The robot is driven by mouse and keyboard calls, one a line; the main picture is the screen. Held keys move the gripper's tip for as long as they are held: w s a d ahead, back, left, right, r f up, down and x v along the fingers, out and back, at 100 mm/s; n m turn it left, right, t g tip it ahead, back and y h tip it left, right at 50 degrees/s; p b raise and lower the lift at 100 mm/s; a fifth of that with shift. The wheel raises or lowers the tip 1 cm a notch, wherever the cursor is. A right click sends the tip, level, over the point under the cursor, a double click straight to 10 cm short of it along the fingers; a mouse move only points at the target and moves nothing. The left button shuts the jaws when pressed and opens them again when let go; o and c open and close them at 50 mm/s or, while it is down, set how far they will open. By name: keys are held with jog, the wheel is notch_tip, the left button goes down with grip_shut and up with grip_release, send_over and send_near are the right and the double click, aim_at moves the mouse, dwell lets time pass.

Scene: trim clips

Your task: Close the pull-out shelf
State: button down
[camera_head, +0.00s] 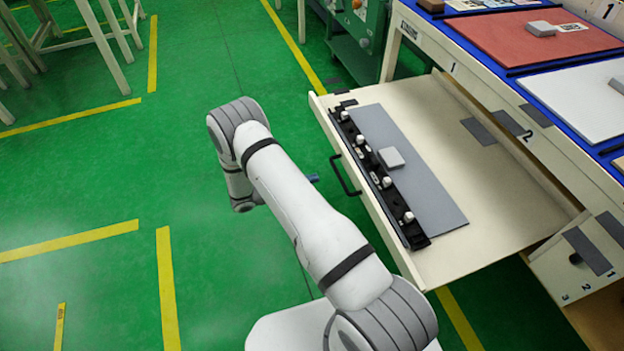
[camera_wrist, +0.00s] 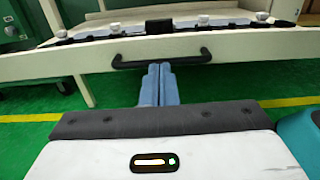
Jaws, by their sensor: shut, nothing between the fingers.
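The pull-out shelf (camera_head: 505,215) is a cream drawer that stands pulled out from the workbench. Its front panel carries a black bar handle (camera_head: 345,176), which also shows in the wrist view (camera_wrist: 161,59). My gripper (camera_head: 314,178) is mostly hidden behind my arm in the head view; only a blue tip shows, left of the handle. In the wrist view my blue fingers (camera_wrist: 159,70) are together and empty, close to the middle of the handle. I cannot tell whether they touch it.
On the shelf lie a grey mat (camera_head: 437,200), a black rail (camera_head: 372,172) with several white clips, and a small grey block (camera_head: 391,157). The workbench (camera_head: 560,130) carries a red board (camera_head: 500,45). Green floor (camera_head: 90,180) at the left is clear.

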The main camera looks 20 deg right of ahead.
aim_at(352, 168)
jog(key=d+b, duration=0.1)
jog(key=d, duration=0.9)
jog(key=shift+w+d+b, duration=0.15)
jog(key=shift+d+b, duration=0.25)
jog(key=shift+d, duration=0.1)
